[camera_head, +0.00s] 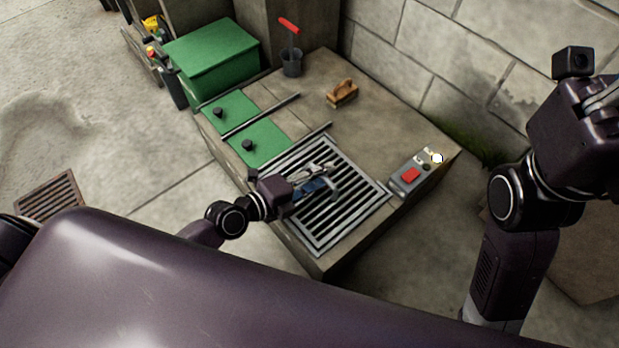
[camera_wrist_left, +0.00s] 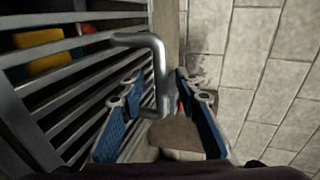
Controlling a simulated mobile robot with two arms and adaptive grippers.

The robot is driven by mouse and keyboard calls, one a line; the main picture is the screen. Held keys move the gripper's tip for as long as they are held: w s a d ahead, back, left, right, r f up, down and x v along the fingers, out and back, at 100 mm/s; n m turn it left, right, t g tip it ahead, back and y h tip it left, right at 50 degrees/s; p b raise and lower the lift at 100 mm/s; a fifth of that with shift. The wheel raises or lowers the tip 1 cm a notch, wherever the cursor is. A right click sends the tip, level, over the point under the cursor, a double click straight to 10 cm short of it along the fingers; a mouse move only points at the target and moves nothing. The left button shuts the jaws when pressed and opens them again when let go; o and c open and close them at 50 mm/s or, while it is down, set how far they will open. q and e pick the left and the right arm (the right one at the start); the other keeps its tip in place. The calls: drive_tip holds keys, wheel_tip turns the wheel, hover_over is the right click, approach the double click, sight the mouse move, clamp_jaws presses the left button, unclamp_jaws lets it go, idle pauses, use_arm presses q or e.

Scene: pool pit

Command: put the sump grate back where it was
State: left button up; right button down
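The grey slatted metal grate (camera_head: 325,205) lies on the near end of the concrete block's top. Its bent bar handle (camera_wrist_left: 158,72) stands up from one side in the left wrist view. My left gripper (camera_head: 326,178) is over the grate at the handle. In the left wrist view its two blue-padded fingers (camera_wrist_left: 160,88) are apart, with the handle between or just beyond their tips; I see no grip on it. My right arm is raised at the right of the head view; its gripper is partly cut off by the edge, and its fingers are unclear.
Yellow and red things (camera_wrist_left: 45,58) show through the slats. On the block are green lids (camera_head: 258,142), a wooden brush (camera_head: 342,93), a dark cup (camera_head: 291,63) with a red-handled tool and a control box (camera_head: 410,176). A rusty grate (camera_head: 50,197) lies on the floor. A block wall stands behind.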

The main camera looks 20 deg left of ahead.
use_arm(q)
drive_tip(key=v, duration=1)
drive_tip(key=shift+s, duration=0.1)
drive_tip(key=shift+v, duration=0.75)
drive_tip(key=shift+r, duration=0.15)
